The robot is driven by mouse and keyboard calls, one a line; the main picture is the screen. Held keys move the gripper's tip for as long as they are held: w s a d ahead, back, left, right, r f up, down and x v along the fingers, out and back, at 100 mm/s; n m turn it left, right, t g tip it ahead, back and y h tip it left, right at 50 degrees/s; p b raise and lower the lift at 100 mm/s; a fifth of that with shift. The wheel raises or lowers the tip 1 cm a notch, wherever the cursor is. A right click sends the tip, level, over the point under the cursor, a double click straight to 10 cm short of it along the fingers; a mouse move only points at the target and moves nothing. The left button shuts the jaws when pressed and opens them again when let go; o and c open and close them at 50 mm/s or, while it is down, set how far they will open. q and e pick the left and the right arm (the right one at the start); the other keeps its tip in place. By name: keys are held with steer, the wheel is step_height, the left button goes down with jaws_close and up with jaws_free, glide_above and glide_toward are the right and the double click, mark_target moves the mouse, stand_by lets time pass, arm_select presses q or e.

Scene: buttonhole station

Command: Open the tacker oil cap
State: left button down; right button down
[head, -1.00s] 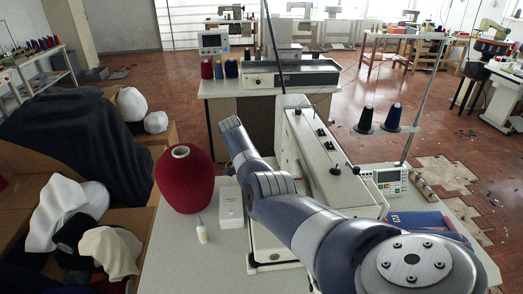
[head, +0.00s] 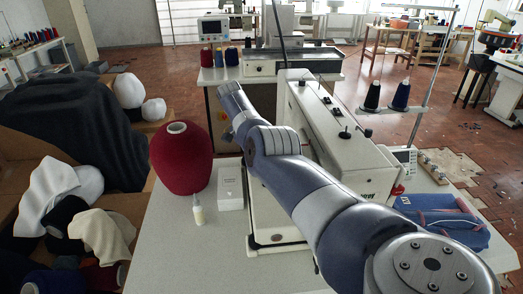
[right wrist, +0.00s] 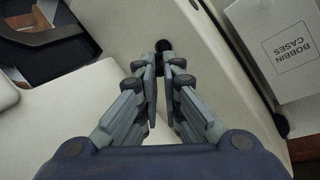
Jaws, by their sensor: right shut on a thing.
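The tacker (head: 310,112) is a cream sewing machine on the pale table (head: 190,262) in the head view. My right arm reaches across in front of it, and its gripper is hidden there. In the right wrist view my right gripper (right wrist: 164,66) has its fingertips close together at a cream surface of the machine. A small black round part (right wrist: 163,46), which looks like the oil cap, sits at the fingertips. The gripper is shut on it, and the fingers partly cover it. I cannot tell whether it has turned. My left gripper is not in view.
A red yarn cone (head: 181,160), a small bottle (head: 198,210) and a white box (head: 230,188) stand left of the tacker. The box labelled bobbin cases (right wrist: 283,45) is close to the gripper. A blue pouch (head: 440,218) lies at the right.

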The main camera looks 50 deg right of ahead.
steer(key=shift+a, duration=0.1)
steer(key=c, duration=1.6)
jaws_free()
steer(key=shift+f, duration=0.1)
steer(key=shift+c, duration=0.2)
step_height(320, 180, up, 10)
steer(key=shift+c, duration=0.2)
